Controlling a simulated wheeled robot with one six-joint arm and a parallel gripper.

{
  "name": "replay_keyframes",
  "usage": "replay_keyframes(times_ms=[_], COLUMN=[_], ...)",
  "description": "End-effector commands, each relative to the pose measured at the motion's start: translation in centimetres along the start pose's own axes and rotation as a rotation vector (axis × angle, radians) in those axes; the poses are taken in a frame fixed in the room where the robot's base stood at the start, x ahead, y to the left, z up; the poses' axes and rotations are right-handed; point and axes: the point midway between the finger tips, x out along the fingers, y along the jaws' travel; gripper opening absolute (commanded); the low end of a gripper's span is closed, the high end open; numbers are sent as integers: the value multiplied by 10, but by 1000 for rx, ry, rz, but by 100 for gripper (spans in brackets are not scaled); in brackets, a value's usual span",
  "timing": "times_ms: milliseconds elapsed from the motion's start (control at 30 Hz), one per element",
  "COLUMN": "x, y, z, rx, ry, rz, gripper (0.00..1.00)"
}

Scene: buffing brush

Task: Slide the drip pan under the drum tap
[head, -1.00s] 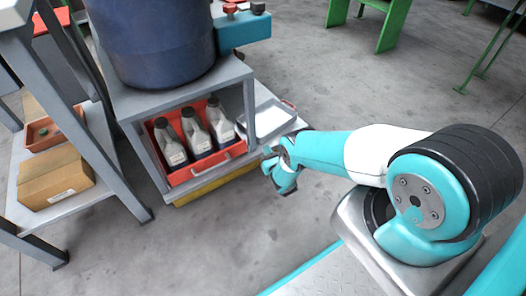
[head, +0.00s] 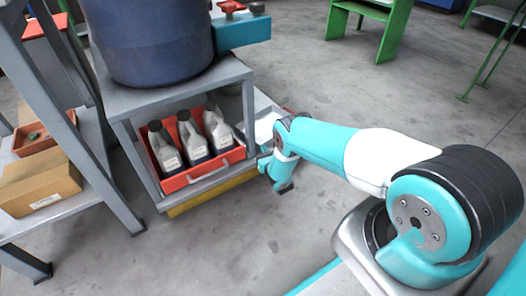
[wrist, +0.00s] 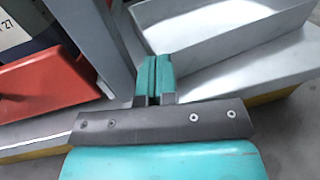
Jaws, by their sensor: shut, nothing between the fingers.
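The drip pan (wrist: 235,45) is a shallow grey metal tray at the top right of the wrist view, on a bare metal shelf. In the head view the pan (head: 264,127) shows right of the drum stand, partly hidden by my arm. The dark blue drum (head: 150,40) stands on the grey stand. Red-handled fittings (head: 232,8), perhaps the tap, show at its upper right; the spout cannot be made out. My gripper (wrist: 154,62) is shut and empty, its fingertips near the pan's near left corner; contact is unclear. It also shows in the head view (head: 283,187).
A red crate (head: 205,172) with several grey bottles sits inside the stand. The stand's grey post (wrist: 95,40) rises just left of my fingers. A shelf rack with a cardboard box (head: 40,182) is at the left. Open floor (head: 230,250) lies in front.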

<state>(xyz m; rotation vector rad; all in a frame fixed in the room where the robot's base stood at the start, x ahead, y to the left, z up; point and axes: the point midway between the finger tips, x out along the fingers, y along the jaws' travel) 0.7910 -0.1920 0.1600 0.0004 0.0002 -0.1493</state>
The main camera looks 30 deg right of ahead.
Motion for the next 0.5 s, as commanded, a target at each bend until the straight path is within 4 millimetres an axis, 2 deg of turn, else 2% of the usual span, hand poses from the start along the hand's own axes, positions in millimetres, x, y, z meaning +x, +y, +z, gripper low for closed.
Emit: replay_keyframes(times_ms=[200,500], x=[12,20], y=[1,0], z=[-8,-2], rx=[-1,-1], ry=[-2,-1], rz=[1,1], gripper=[0,0])
